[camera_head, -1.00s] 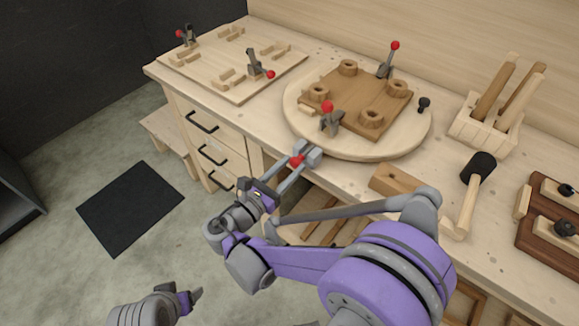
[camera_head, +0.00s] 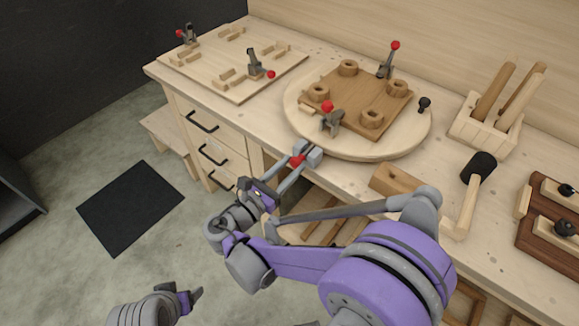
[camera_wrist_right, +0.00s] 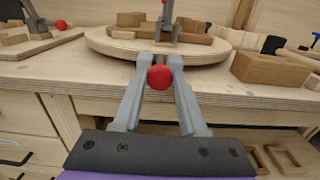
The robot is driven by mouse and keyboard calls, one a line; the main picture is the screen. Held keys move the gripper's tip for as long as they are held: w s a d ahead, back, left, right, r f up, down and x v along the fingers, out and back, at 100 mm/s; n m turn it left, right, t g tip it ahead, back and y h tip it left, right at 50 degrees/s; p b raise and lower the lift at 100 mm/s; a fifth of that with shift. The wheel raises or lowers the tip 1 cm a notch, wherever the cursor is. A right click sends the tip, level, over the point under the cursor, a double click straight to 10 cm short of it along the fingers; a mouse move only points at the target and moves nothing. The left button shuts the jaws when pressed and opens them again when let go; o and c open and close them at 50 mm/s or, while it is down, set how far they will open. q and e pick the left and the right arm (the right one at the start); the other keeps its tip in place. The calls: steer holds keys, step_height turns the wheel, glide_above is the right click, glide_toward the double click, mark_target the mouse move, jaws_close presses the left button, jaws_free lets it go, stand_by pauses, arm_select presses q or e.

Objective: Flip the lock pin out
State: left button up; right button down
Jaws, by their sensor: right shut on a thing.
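The lock pin (camera_head: 297,160) shows as a red ball knob at the table's front edge, just in front of the round turntable (camera_head: 375,153). My right gripper (camera_head: 308,155) is shut on it. In the right wrist view the red knob of the lock pin (camera_wrist_right: 160,77) sits between the fingers of my right gripper (camera_wrist_right: 161,64), and the pin's shaft is hidden. My left gripper (camera_head: 190,298) is low at the bottom left, away from the table, and its jaws are not clear.
A brown board (camera_head: 352,97) with wooden cups lies on the turntable, with red-knobbed clamps (camera_head: 332,118) beside it. A clamp board (camera_head: 235,88) stands at the back left. A mallet (camera_head: 478,168) and a wood block (camera_head: 395,182) lie to the right.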

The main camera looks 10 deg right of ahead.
stand_by(0.4)
steer(key=v, duration=0.2)
steer(key=shift+s+a, duration=0.2)
steer(key=shift+a, duration=0.1)
steer(key=shift+c, duration=2.4)
jaws_free()
steer(key=shift+s+a, duration=0.1)
